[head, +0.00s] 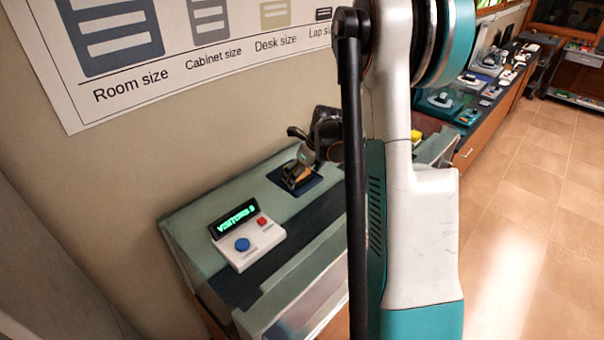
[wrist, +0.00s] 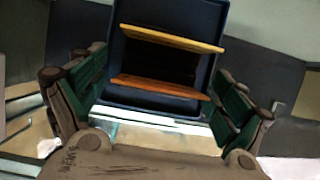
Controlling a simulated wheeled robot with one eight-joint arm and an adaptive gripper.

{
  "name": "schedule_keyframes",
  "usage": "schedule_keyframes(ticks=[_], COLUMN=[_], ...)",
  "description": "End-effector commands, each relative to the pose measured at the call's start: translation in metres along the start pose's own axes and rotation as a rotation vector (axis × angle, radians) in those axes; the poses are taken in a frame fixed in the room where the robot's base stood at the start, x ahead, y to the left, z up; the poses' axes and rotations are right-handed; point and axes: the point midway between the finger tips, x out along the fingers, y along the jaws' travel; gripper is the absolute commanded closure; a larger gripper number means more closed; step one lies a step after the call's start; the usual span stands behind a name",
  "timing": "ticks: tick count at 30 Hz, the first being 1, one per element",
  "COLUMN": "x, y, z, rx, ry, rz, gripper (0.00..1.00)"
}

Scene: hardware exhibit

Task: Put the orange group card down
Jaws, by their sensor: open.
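A dark blue tray (wrist: 211,60) lies ahead of my gripper in the wrist view. In the head view the card is a small orange patch (head: 294,178) on the dark tray (head: 311,187). My gripper (wrist: 155,82) is open, its green-padded fingers spread to either side of the strips with visible gaps. It also shows in the head view (head: 299,167), low over the tray, and partly hides the card.
A white box (head: 245,258) with a lit green display, a blue button and a red button stands left on the green-topped counter (head: 190,222). A wall poster hangs above. More exhibits (head: 440,101) line the counter at right. The tiled floor at right is clear.

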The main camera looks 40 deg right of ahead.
Motion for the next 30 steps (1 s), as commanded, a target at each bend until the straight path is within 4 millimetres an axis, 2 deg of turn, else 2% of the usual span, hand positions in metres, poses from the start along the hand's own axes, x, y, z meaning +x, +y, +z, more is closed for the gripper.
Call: schedule_keyframes(ticks=[5, 15, 21, 25, 30], x=[-0.012, -0.080, -0.110, -0.120, -0.122], y=[0.000, 0.000, 0.000, 0.000, 0.000], z=[0.001, 0.001, 0.001, 0.001, 0.001], rx=[0.001, 0.001, 0.001, 0.000, 0.000], ry=[0.000, 0.000, 0.000, 0.000, 0.000], rz=[0.000, 0.000, 0.000, 0.000, 0.000], gripper=[0.09, 0.09, 0.09, 0.09, 0.09])
